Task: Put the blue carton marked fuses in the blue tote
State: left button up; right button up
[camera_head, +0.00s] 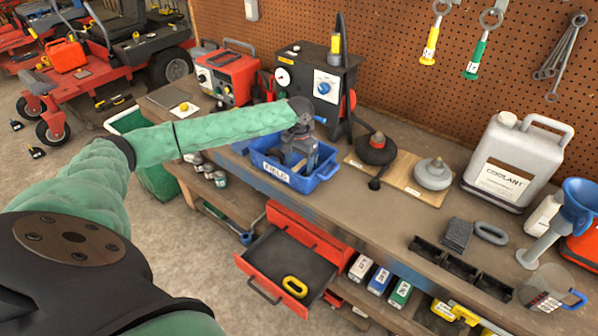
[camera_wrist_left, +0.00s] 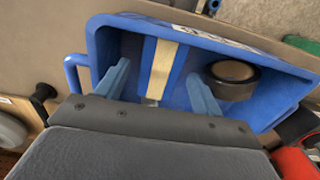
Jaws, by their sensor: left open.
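The blue tote (camera_head: 322,176), with a white label reading FIELD, stands on the workbench. In the head view my left gripper (camera_head: 298,160) reaches down over and into it. The left wrist view shows the tote wall (camera_wrist_left: 100,50) around my open fingers (camera_wrist_left: 160,88). Between the fingers, inside the tote, lies a blue box-like thing with a cream stripe (camera_wrist_left: 163,62); I cannot read any marking on it. A dark tape roll (camera_wrist_left: 232,80) lies beside the right finger. My right gripper is not seen.
An open red drawer (camera_head: 275,265) juts out below the bench. A black box with a gauge (camera_head: 318,82) stands behind the tote.

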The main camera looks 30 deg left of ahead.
aim_at(299, 166)
pick_arm(q)
notch_tip(299, 166, up, 7)
jog(key=shift+f+b, duration=0.1)
jog(key=shift+b, duration=0.75)
jog(key=shift+r, duration=0.6)
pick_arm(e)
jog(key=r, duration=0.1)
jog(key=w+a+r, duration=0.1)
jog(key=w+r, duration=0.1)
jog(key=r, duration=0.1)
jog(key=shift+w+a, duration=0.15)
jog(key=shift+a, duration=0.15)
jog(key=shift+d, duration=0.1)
